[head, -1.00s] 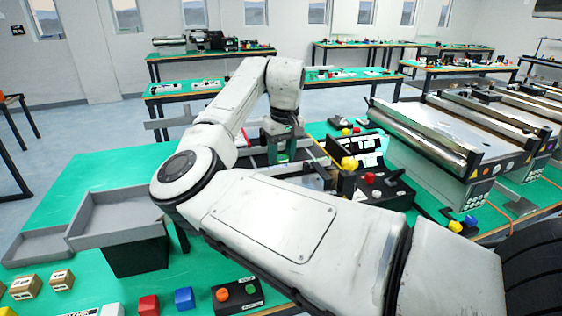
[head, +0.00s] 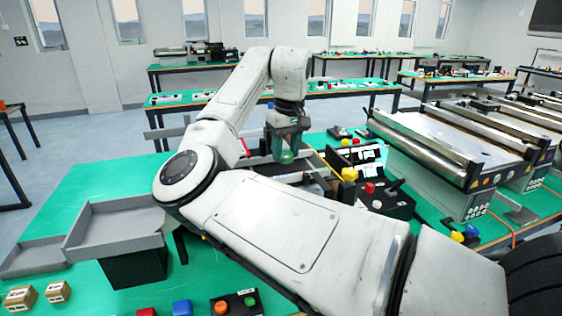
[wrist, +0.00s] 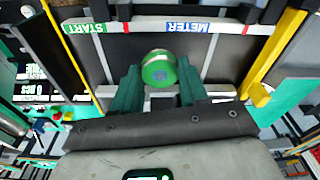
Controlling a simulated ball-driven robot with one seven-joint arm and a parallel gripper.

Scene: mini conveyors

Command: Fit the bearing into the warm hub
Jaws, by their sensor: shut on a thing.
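My gripper (head: 287,143) is above the green table behind my arm, pointing down. In the wrist view my gripper (wrist: 158,88) has its dark green fingers shut on either side of a round, green-faced piece with a grey-blue centre, which I take to be the bearing (wrist: 159,69). The bearing (head: 287,157) also shows as a small green shape below the gripper in the head view. It is over or in front of a dark bed with a white strip marked START and METER. I cannot make out the warm hub in either view.
Grey trays (head: 117,229) stand at the left. A black control box (head: 385,197) with red and yellow knobs is right of the gripper. Roller conveyors (head: 450,140) fill the right side. Yellow rails (wrist: 274,58) flank the dark bed. The green table left of my arm has clear room.

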